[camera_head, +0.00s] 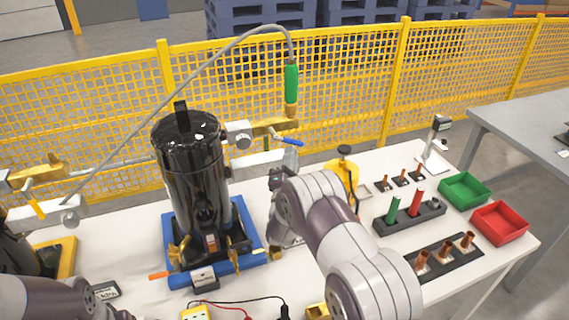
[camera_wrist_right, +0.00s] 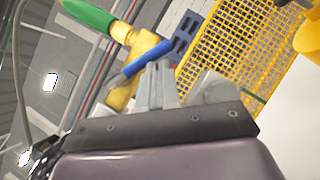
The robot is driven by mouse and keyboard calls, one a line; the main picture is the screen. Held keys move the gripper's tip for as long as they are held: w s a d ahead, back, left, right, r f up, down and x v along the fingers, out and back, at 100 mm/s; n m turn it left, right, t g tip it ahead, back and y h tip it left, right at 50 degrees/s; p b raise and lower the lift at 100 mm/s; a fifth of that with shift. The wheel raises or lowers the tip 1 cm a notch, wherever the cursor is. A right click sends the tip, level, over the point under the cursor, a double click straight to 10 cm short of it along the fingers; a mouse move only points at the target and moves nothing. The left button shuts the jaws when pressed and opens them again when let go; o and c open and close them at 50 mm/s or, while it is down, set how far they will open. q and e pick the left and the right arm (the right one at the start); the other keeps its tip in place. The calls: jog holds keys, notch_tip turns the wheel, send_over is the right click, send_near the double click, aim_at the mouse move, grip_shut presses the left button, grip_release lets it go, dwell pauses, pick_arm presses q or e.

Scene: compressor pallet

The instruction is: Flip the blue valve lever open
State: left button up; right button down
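The blue valve lever (camera_head: 288,140) sticks out to the right from a brass valve (camera_head: 264,128) beside the top of the black compressor tank (camera_head: 190,165). My right gripper (camera_head: 291,156) is just below the lever. In the right wrist view the blue lever (camera_wrist_right: 146,62) crosses at the tips of my right gripper (camera_wrist_right: 158,72), with the brass valve (camera_wrist_right: 126,90) behind it. The fingers look closed together, with nothing seen between them; whether they touch the lever I cannot tell. My left arm enters at the lower left; its gripper is out of view.
A green hose grip (camera_head: 291,83) stands above the valve, with a grey hose arching left. A yellow mesh fence (camera_head: 345,85) runs behind. On the white table's right are a green bin (camera_head: 465,189), a red bin (camera_head: 499,223) and racks of copper fittings.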

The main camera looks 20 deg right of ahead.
pick_arm(q)
jog(key=shift+f+b, duration=0.4)
jog(key=shift+f, duration=0.1)
pick_arm(e)
jog(key=shift+d+r, duration=1.1)
jog(key=shift+d, duration=0.05)
jog(key=shift+w+r, duration=0.1)
